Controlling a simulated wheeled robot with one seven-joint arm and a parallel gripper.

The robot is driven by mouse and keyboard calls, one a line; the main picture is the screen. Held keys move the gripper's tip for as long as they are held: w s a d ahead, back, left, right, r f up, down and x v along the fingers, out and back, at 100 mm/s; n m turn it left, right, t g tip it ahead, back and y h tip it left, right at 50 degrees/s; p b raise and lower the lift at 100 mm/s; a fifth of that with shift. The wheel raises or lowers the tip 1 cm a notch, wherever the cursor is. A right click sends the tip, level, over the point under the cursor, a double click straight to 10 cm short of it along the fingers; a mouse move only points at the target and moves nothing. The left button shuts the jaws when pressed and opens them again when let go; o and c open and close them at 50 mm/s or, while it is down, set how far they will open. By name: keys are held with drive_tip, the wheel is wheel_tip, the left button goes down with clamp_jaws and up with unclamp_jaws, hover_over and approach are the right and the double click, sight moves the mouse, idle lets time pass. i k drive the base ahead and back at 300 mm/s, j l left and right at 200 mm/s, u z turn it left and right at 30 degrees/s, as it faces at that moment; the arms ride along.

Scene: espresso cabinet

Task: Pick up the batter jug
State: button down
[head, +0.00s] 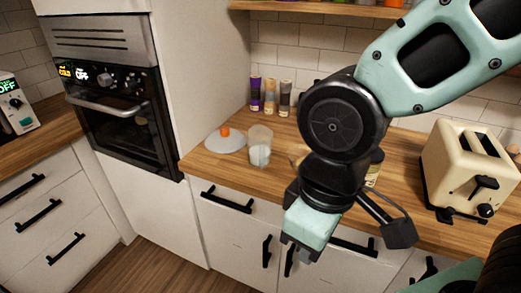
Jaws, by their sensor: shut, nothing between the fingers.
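A clear vessel with pale contents (260,147) stands upright on the wooden counter, left of my arm; it may be the batter jug, but I cannot tell for sure. A tan, see-through thing (297,154) shows partly just left of my arm's black joint, mostly hidden behind it. My gripper (301,256) points down in front of the counter's edge, over the drawer fronts. It is shut and empty, apart from the clear vessel, lower and to its right.
A pale domed lid with an orange knob (225,140) lies left of the vessel. Several spice bottles (270,96) stand behind. A jar (374,168) is partly hidden right of my arm. A cream toaster (470,165) stands at right. A tall oven cabinet (196,70) bounds the counter's left.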

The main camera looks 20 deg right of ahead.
sight(259, 138)
drive_tip(key=i+j+u, duration=0.1)
drive_tip(key=j, duration=0.25)
drive_tip(key=i+j, duration=0.15)
drive_tip(key=j, duration=0.2)
drive_tip(key=i+j+u, duration=0.15)
drive_tip(key=j, duration=0.2)
drive_tip(key=i+j, duration=0.1)
drive_tip(key=j, duration=0.25)
drive_tip(key=u, duration=0.05)
